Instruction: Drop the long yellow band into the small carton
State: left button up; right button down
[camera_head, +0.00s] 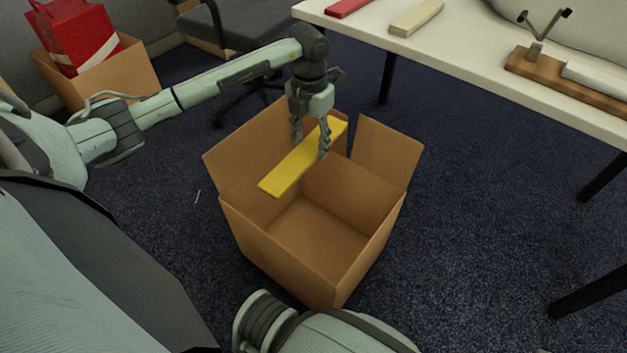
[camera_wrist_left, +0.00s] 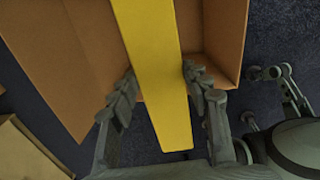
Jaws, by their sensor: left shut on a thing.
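The long yellow band (camera_head: 283,178) is a flat, straight bar. My left gripper (camera_head: 311,148) is shut on it and holds it over the open brown carton (camera_head: 268,258) on the floor. The carton's flaps stand up and its visible floor is empty. The band slopes from the back right flap side toward the front left, above the opening. In the left wrist view the band (camera_wrist_left: 155,60) runs between the two fingers (camera_wrist_left: 160,80), with carton wall (camera_wrist_left: 65,60) below it. My right gripper does not show.
A cream table (camera_head: 465,62) at the upper right bears a red bar (camera_head: 347,7), a pale bar (camera_head: 416,17) and a wooden piece (camera_head: 560,78). Another carton (camera_head: 128,75) holds a red bag (camera_head: 75,38). An office chair (camera_head: 240,35) stands behind. Dark carpet lies around the carton.

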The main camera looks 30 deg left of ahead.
pick_arm(q)
jog(key=o, duration=1.3)
jog(key=shift+c, duration=0.2)
notch_tip(320, 180, up, 12)
